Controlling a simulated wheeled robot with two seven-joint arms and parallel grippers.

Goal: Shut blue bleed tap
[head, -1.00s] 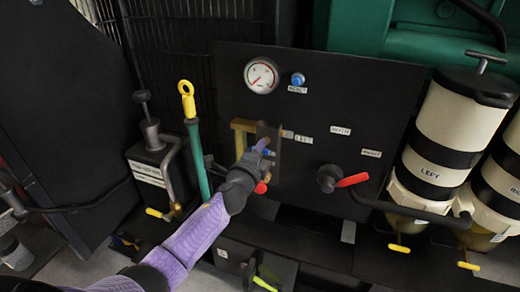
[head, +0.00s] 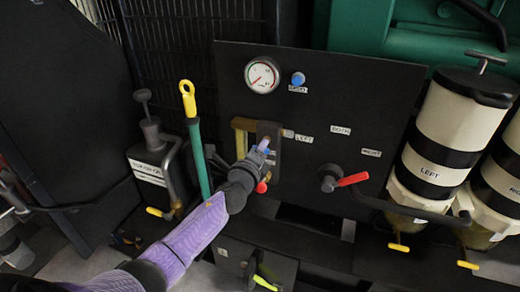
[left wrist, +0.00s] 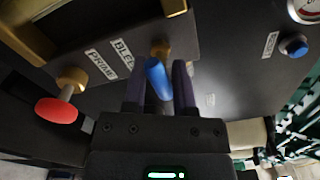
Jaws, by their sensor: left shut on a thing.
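The blue bleed tap (left wrist: 157,78) has a blue lever on a brass stem, beside a BLEED label (left wrist: 124,52) in the left wrist view. In the head view only a small bit of blue (head: 265,143) shows at my fingers. My left gripper (left wrist: 159,84) has one finger on each side of the blue lever and is shut on it. In the head view my left gripper (head: 262,150) is in front of the black panel (head: 310,115), partly hiding the tap. My right gripper is in neither view.
A red tap (left wrist: 56,111) is close to the bleed tap, by the PRIME label. A brass-coloured frame (head: 241,136) borders the gripper. A red-handled selector (head: 350,180), a gauge (head: 261,75) and a blue button (head: 298,79) are on the panel. A yellow-topped dipstick (head: 188,98) stands left.

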